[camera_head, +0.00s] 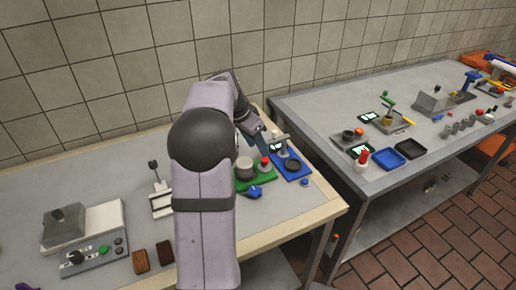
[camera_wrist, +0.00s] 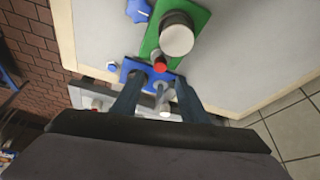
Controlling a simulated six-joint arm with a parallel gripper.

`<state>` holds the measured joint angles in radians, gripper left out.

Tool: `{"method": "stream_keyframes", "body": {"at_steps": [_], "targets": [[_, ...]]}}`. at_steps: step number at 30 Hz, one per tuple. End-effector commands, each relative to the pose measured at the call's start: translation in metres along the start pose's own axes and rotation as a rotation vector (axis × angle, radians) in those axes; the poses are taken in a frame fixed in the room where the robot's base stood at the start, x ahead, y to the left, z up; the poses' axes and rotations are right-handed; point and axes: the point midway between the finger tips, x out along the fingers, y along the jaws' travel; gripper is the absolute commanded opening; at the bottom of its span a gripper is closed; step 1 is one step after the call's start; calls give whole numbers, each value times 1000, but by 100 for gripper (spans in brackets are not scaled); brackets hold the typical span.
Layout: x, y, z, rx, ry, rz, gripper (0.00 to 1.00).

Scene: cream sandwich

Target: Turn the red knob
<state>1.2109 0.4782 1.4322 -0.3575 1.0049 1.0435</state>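The red knob (camera_head: 264,162) stands at the edge of a green board (camera_head: 262,178), beside a grey cylinder (camera_head: 245,168). In the wrist view the red knob (camera_wrist: 160,66) is just beyond my fingertips, next to the large pale cylinder (camera_wrist: 177,36). My gripper (camera_wrist: 156,82) is open, its two dark fingers spread over a blue board (camera_wrist: 133,66). A slim grey post (camera_wrist: 161,92) on that board shows between the fingers; I cannot tell whether they touch it. In the head view my gripper (camera_head: 259,139) is partly hidden by my own arm.
A blue star-shaped piece (camera_wrist: 138,10) and a small blue piece (camera_wrist: 111,66) lie near the boards. A grey box device (camera_head: 85,235) and brown blocks (camera_head: 140,261) are on the left. A second table (camera_head: 300,113) with trays and tools stands to the right.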

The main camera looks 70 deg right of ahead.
Motion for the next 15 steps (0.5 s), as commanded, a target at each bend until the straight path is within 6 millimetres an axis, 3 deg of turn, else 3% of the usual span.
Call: {"method": "stream_keyframes", "body": {"at_steps": [8, 15], "targets": [[1, 0, 0, 0, 0, 0, 40], [18, -3, 5, 7, 14, -16, 40]]}}
